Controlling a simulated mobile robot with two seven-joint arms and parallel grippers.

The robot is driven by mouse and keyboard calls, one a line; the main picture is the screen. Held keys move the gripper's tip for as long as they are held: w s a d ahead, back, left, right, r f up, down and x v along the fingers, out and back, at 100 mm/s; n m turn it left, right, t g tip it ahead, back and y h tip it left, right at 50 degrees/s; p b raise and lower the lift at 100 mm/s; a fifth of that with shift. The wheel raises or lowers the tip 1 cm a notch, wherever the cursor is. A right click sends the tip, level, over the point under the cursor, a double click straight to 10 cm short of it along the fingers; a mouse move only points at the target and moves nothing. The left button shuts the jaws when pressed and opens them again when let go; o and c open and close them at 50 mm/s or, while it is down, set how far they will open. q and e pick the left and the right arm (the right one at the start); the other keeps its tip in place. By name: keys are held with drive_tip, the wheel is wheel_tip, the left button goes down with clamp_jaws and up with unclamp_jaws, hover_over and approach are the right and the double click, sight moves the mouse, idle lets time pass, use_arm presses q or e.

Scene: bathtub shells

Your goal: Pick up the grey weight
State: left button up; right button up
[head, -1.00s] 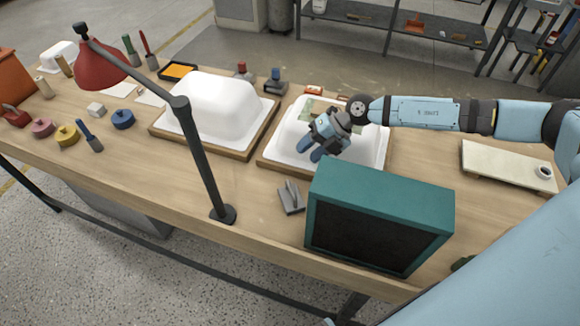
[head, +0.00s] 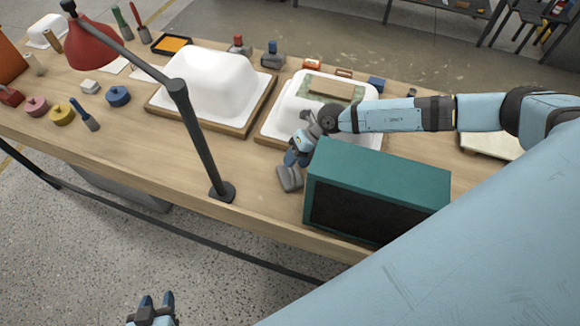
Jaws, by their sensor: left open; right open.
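A grey block-like weight (head: 289,179) lies on the bench between the black lamp stand and the teal box. Its upper part is partly hidden by my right gripper (head: 295,158). The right gripper is open, with its fingers pointing down right at the weight's upper end; I cannot tell whether they touch it. My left gripper (head: 152,308) is open and empty at the bottom of the head view, in front of the bench and away from the weight.
A teal box (head: 385,172) stands close on the right of the weight. The lamp stand (head: 203,145) rises on its left. Behind are two white tub shells (head: 215,82) on wooden boards, the right shell (head: 290,107) carrying a green patch and tan block (head: 331,88).

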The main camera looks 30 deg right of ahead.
drive_tip(key=x, duration=0.4)
drive_tip(key=shift+d+f, duration=0.1)
clamp_jaws()
idle(1.3)
